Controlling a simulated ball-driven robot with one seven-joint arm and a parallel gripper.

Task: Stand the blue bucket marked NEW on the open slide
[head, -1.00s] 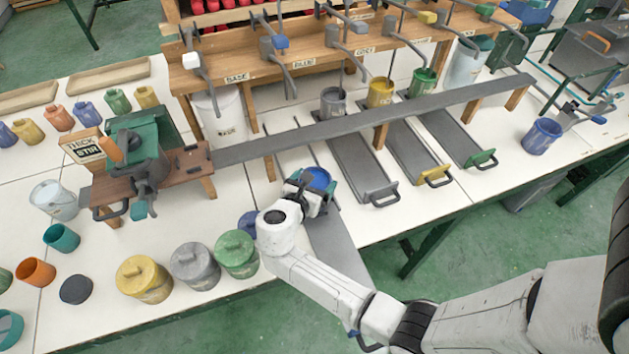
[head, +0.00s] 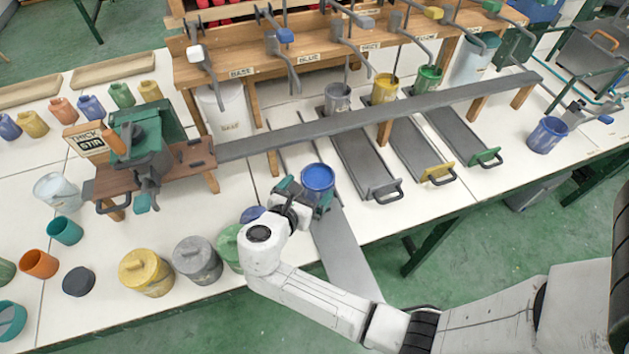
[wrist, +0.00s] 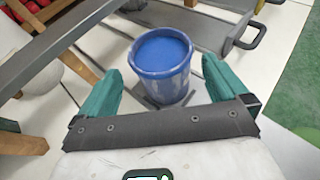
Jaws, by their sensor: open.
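A blue bucket (head: 318,178) stands upright at the far end of the grey slide (head: 342,250) that is pulled out toward the front edge. In the wrist view the bucket (wrist: 163,62) has blue inside and stands ahead of my gripper. Its base meets dark strips, and I cannot tell whether it rests fully on the slide. No NEW mark can be read. My gripper (head: 304,193) is open, its teal fingers to either side of the bucket's near side, with gaps showing in the wrist view.
A second blue bucket (head: 547,135) stands far right.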

